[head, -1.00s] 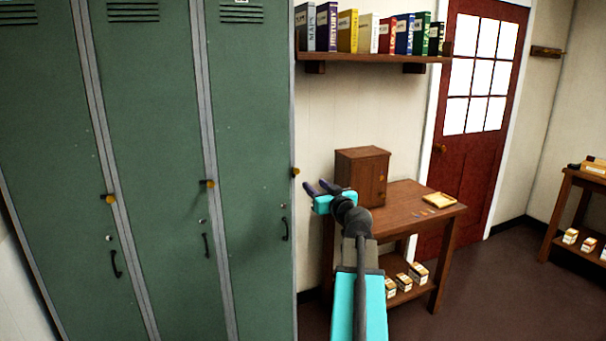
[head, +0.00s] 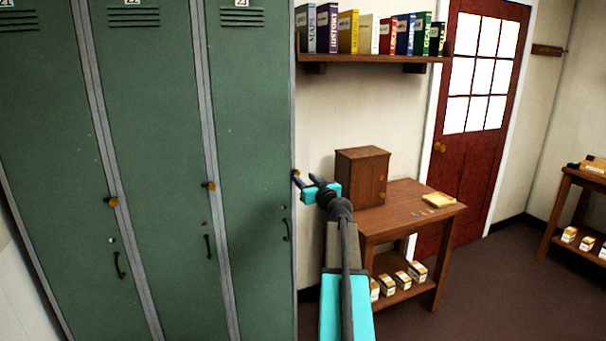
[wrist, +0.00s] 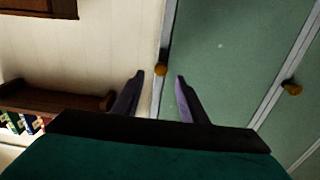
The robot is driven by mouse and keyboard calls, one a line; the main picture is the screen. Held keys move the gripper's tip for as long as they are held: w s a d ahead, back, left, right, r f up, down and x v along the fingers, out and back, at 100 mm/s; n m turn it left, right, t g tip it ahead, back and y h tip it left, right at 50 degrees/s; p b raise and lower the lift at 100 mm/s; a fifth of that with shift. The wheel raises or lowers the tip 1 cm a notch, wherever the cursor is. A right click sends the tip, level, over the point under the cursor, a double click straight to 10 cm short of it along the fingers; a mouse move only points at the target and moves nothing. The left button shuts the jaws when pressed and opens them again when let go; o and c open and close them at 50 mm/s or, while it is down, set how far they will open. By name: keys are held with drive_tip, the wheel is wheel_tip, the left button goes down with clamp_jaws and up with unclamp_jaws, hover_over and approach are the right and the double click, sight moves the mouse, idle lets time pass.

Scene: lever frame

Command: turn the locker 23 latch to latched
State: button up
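Locker 23 (head: 247,120) is the rightmost green locker door, with its number plate (head: 242,2) at the top. Its latch (head: 296,173) shows as a small brass knob at the door's right edge; the way it is turned is not clear. In the wrist view the latch (wrist: 160,70) appears between my fingertips, just beyond them. My gripper (head: 304,180) is open and empty, with its dark fingers pointing toward the latch. The wrist view shows both fingers (wrist: 160,77) spread apart. Whether a finger touches the knob cannot be told.
A wooden table (head: 415,205) with a small cabinet (head: 362,175) stands to the right. A bookshelf (head: 375,58) hangs above it.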

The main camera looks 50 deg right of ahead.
sight(298, 173)
drive_tip(key=shift+p+x, duration=0.65)
drive_tip(key=shift+x, duration=1.45)
